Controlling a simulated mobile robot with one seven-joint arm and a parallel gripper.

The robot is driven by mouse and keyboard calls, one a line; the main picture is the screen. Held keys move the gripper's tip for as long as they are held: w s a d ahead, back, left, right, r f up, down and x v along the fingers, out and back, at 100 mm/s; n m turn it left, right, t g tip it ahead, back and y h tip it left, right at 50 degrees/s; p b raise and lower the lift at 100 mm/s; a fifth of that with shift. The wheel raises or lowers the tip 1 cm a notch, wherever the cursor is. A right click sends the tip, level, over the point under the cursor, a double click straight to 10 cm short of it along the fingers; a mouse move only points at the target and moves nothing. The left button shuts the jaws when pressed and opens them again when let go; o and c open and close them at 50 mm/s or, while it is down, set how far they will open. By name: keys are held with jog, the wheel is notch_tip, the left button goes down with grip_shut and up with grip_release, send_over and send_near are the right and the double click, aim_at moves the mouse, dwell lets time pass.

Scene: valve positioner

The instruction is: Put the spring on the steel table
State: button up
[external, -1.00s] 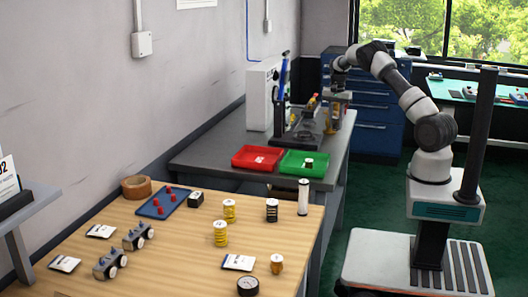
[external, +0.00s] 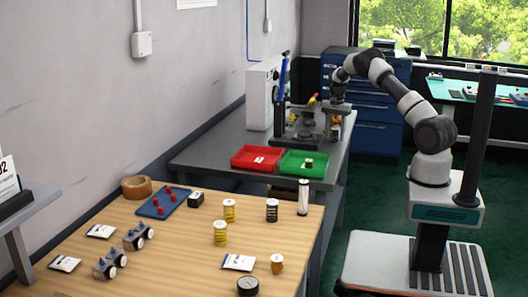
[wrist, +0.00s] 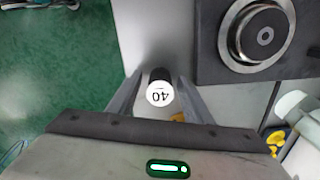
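A dark cylindrical spring with a white top marked 40 (wrist: 160,94) shows between my fingers in the wrist view. In the external view, a small white-and-dark piece (external: 336,132) is under my gripper at the right edge of the grey steel table (external: 215,152). My gripper (external: 335,115) is over that edge, pointing down. In the wrist view, its fingers (wrist: 160,88) stand either side of the spring with a gap, so it looks open. On the wooden bench (external: 190,265) stand yellow springs (external: 220,233) and a black one (external: 272,210).
A red tray (external: 257,158) and a green tray (external: 304,164) sit at the steel table's front. A dark fixture (external: 300,130) stands just left of my gripper; its round metal part (wrist: 264,35) shows in the wrist view. Green floor (wrist: 60,70) lies beyond the edge.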

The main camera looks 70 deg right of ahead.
aim_at(335, 128)
notch_tip(335, 128, up, 12)
jog(key=p, duration=0.2)
jog(key=shift+r, duration=0.2)
dwell(0.3)
